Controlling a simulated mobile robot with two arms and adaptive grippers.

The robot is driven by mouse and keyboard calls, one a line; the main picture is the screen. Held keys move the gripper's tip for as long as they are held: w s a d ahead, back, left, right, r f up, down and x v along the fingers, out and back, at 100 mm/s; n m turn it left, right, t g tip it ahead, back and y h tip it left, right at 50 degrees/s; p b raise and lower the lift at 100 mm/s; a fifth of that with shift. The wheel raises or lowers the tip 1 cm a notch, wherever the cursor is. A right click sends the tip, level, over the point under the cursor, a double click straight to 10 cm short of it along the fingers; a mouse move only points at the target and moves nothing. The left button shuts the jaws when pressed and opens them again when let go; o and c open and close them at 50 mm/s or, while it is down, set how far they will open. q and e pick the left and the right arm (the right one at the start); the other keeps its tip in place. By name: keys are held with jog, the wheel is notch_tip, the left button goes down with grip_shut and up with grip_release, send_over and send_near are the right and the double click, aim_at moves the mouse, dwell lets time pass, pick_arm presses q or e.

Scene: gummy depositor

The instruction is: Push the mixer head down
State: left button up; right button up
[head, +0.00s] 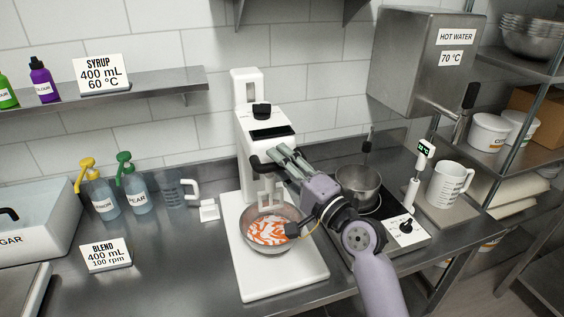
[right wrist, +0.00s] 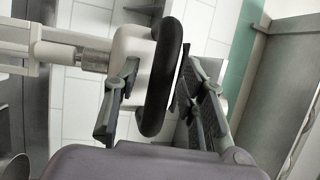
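The white stand mixer (head: 283,270) is on the steel counter, its mixer head (head: 266,126) on an upright column above the base. A black handle (head: 262,167) juts from the head's side; in the right wrist view it is a thick black loop (right wrist: 163,75). My right gripper (head: 276,158) is at this handle, its fingers open on either side of the loop, with a gap on the left side. The white beater (head: 266,190) hangs at a metal bowl (head: 250,245) holding orange and white contents; its lower end is hard to make out. My left gripper is out of view.
A hotplate (head: 410,242) with a steel pot (head: 357,190) stands right of the mixer, close to my right arm. Pump bottles (head: 100,197), a measuring jug (head: 172,193) and a BLEND sign (head: 105,256) stand on the left. A hot-water box (head: 412,65) hangs at upper right.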

jog(key=shift+c, duration=0.6)
grip_shut()
jog(key=shift+f, duration=0.1)
